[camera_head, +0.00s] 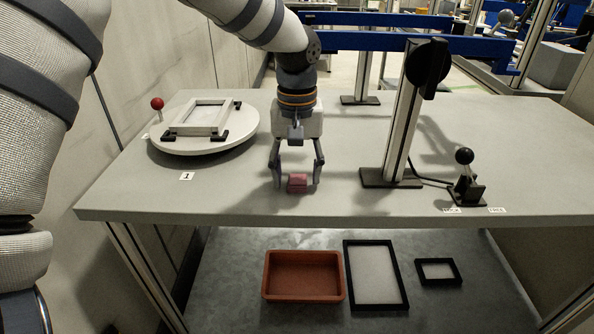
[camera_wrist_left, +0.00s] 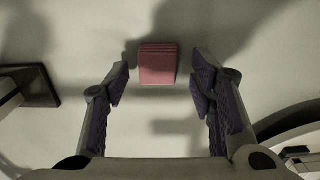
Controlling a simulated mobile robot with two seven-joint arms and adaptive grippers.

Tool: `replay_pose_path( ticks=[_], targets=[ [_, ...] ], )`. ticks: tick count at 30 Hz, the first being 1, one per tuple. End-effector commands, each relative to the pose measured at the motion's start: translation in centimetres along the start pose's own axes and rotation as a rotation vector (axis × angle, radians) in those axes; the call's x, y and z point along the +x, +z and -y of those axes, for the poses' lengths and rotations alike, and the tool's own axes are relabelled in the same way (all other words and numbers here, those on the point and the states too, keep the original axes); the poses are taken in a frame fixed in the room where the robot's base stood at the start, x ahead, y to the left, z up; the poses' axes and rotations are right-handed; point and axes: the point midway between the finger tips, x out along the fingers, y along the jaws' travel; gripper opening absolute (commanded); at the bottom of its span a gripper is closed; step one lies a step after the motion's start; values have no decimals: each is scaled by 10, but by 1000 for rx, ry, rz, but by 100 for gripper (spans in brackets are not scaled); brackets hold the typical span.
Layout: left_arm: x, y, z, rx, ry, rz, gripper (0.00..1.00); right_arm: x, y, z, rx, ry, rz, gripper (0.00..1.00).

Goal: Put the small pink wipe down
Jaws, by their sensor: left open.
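The small pink wipe (camera_head: 297,183) is a folded block on the grey table top, near its front edge. My left gripper (camera_head: 298,184) points down over it, with a finger on each side. In the left wrist view the pink wipe (camera_wrist_left: 158,64) lies just past the fingertips, between their lines, and the left gripper (camera_wrist_left: 160,85) is open with gaps on both sides of the wipe. The wipe appears to rest on the table. My right gripper is in neither view.
A round turntable (camera_head: 240,140) with a framed plate stands left. A post (camera_head: 401,120) on a black base and a black-knobbed lever (camera_head: 466,180) stand right. A lower shelf holds an orange tray (camera_head: 304,294) and two black frames (camera_head: 399,275).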

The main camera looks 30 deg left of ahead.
Motion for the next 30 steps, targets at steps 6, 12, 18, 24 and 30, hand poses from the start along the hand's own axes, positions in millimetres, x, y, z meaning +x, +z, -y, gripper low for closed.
replay_pose_path(
  ticks=[6,12,18,24,30],
  targets=[
    [-56,-2,-1,0,5,-11,50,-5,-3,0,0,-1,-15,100],
    [-101,-1,0,-1,2,-6,50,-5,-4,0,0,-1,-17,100],
    [-118,0,0,1,1,-2,50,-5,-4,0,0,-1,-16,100],
    [-118,0,0,1,1,-1,50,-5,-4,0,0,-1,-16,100],
    [-118,0,0,1,1,-2,50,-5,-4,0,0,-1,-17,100]
  ],
)
